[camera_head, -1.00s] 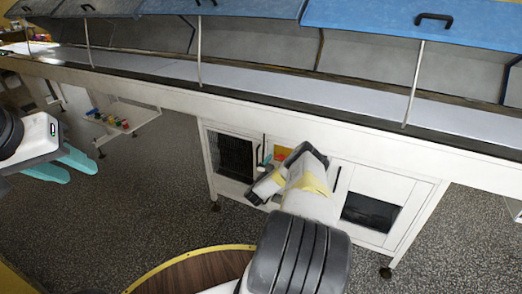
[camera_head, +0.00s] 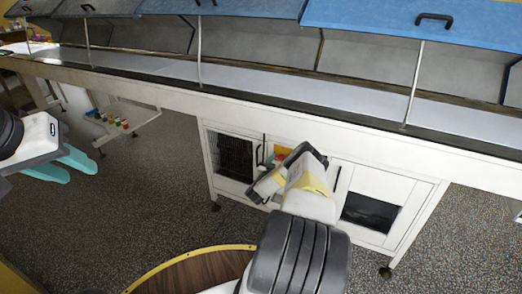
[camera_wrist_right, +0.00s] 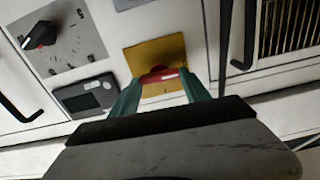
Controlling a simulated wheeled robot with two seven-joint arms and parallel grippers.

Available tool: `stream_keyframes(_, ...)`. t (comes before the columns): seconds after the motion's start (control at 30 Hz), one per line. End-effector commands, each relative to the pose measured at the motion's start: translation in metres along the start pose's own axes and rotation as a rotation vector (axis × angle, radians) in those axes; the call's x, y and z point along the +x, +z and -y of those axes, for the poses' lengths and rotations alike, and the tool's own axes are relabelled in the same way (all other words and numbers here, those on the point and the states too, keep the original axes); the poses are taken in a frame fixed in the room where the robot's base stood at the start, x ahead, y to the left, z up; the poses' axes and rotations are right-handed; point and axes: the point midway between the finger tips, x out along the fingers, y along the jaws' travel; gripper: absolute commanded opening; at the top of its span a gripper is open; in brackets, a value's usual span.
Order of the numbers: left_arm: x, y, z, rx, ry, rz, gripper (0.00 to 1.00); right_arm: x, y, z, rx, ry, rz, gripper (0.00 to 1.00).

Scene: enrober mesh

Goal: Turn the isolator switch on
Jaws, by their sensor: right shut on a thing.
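The isolator switch shows in the right wrist view as a red handle (camera_wrist_right: 160,76) on a yellow plate (camera_wrist_right: 152,56). The handle lies about crosswise in that picture. My right gripper (camera_wrist_right: 161,79) has its two teal fingers on either side of the handle and is shut on it. In the head view only a bit of the orange-yellow plate (camera_head: 283,153) shows, and my right arm hides the handle and fingertips. My left gripper (camera_head: 80,170) is at the far left, its teal fingers apart and empty, far from the switch.
A black rotary knob on a dial plate (camera_wrist_right: 62,45) and a small grey display (camera_wrist_right: 87,96) sit beside the switch. Black door handles (camera_wrist_right: 250,40) and a vent grille (camera_wrist_right: 290,25) are on the other side. The long conveyor (camera_head: 240,85) runs above the cabinet.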

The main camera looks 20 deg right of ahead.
Motion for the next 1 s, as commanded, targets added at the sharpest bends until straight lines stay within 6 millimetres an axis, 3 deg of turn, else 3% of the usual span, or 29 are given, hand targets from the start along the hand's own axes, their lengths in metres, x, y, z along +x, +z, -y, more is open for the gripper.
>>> stream_keyframes(0.27, 0.0000, 0.0000, 0.0000, 0.000, 0.000, 0.000, 0.36, -0.0002, -0.0002, -0.0006, 0.169, 0.000, -0.001, 0.14)
stream_keyframes(1.0, 0.0000, 0.0000, 0.0000, 0.000, 0.000, 0.000, 0.36, 0.0000, 0.0014, -0.0036, 0.867, 0.000, -0.001, 0.14)
